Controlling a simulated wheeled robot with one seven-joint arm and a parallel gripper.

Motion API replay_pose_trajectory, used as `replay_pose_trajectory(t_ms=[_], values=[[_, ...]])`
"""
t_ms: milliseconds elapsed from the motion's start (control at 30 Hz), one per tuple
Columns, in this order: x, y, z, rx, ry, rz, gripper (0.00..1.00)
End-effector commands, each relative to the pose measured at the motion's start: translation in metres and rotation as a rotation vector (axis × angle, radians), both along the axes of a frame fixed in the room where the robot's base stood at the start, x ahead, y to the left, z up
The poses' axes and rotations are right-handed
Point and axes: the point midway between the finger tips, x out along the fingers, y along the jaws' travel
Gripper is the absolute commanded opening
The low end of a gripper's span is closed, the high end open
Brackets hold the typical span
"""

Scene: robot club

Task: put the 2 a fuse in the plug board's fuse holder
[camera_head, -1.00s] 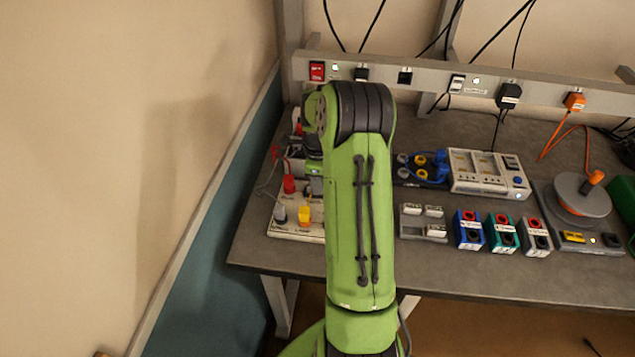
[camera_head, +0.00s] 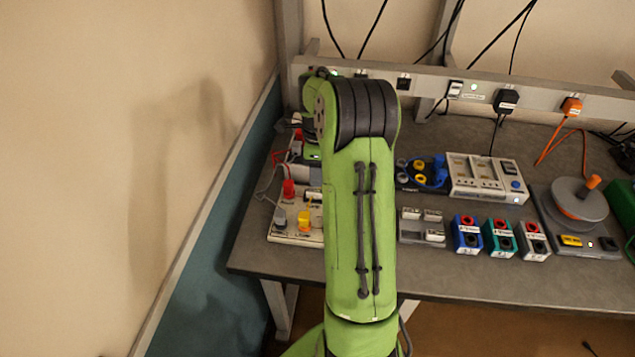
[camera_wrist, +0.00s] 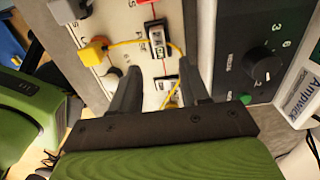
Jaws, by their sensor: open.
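The cream plug board (camera_head: 285,239) lies at the left end of the bench, partly hidden by my arm. In the wrist view the plug board (camera_wrist: 115,30) carries a yellow lead, grey and red plugs and two white-labelled pieces. One labelled piece (camera_wrist: 155,38) lies beyond my fingertips. The other (camera_wrist: 164,86) shows between my fingers, with no clear contact. I cannot tell which is the 2 A fuse or the fuse holder. My gripper (camera_wrist: 160,70) is open over the board; in the head view my arm hides its fingers.
A grey tray with white blocks (camera_head: 422,240) sits right of my arm. Blue, green and grey socket blocks (camera_head: 467,236) stand beside it. A white instrument (camera_head: 485,175) and a cable reel (camera_head: 580,200) are behind. A dark box with a knob (camera_wrist: 255,60) adjoins the board.

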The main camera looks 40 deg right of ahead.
Motion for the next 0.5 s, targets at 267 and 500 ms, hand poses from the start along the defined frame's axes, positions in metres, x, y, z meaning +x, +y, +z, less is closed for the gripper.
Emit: replay_pose_trajectory(t_ms=[267,500], values=[[0.0,0.0,0.054,-0.001,0.001,0.0,0.46],[-0.008,0.062,0.11,-0.09,-0.041,0.426,0.46]])
